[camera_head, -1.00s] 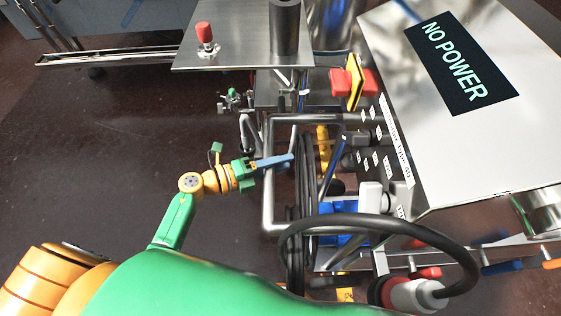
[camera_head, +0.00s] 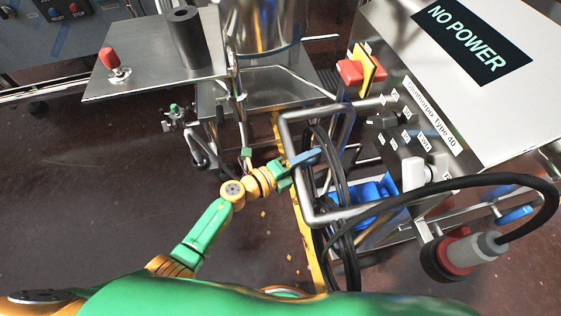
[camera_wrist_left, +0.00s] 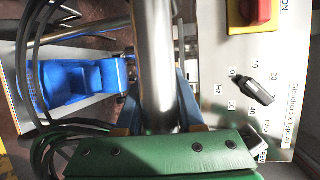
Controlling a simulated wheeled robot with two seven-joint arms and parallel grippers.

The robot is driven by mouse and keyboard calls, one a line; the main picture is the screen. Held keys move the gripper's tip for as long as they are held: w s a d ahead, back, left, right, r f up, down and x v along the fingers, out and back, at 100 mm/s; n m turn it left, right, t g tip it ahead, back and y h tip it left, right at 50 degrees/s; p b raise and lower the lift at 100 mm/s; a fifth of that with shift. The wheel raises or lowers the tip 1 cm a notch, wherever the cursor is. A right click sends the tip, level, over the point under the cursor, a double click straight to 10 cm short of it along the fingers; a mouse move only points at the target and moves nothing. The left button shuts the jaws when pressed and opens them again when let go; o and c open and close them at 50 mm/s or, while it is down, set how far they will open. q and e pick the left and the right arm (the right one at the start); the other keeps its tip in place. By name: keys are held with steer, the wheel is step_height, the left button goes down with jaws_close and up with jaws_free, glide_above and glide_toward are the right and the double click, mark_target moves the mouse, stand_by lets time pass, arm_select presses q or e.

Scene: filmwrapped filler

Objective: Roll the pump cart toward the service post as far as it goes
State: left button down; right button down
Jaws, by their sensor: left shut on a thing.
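The pump cart (camera_head: 470,125) is a steel box on a frame at the right in the head view, with a dark screen reading "NO POWER". Its bent steel tube handle (camera_head: 330,109) sticks out to the left. My left gripper (camera_head: 303,160) is shut on this handle. In the left wrist view the handle tube (camera_wrist_left: 155,65) runs between the blue fingers of my left gripper (camera_wrist_left: 160,112). My right gripper is not in view. I cannot tell for certain which thing is the service post.
A steel table (camera_head: 150,75) with a red knob (camera_head: 109,60) stands at the upper left, near a grey panel (camera_head: 55,40) with buttons. Black cables (camera_head: 340,205) hang by the handle. A yellow floor strip (camera_head: 306,240) runs beside the cart. Dark floor at left is clear.

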mark_target(325, 154)
arm_select(q)
steer(key=shift+w+d, duration=0.25)
steer(key=shift+d, duration=0.3)
steer(key=shift+w+d, duration=0.25)
steer(key=shift+d, duration=0.25)
steer(key=shift+w+d+r+b, duration=0.25)
steer(key=shift+d+b, duration=0.15)
steer(key=shift+d, duration=0.2)
steer(key=shift+d+r, duration=0.1)
steer(key=shift+d, duration=0.15)
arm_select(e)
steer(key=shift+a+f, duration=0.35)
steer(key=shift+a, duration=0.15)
arm_select(q)
steer(key=shift+d, duration=0.1)
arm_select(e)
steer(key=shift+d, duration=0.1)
arm_select(q)
steer(key=c, duration=0.5)
jaws_free()
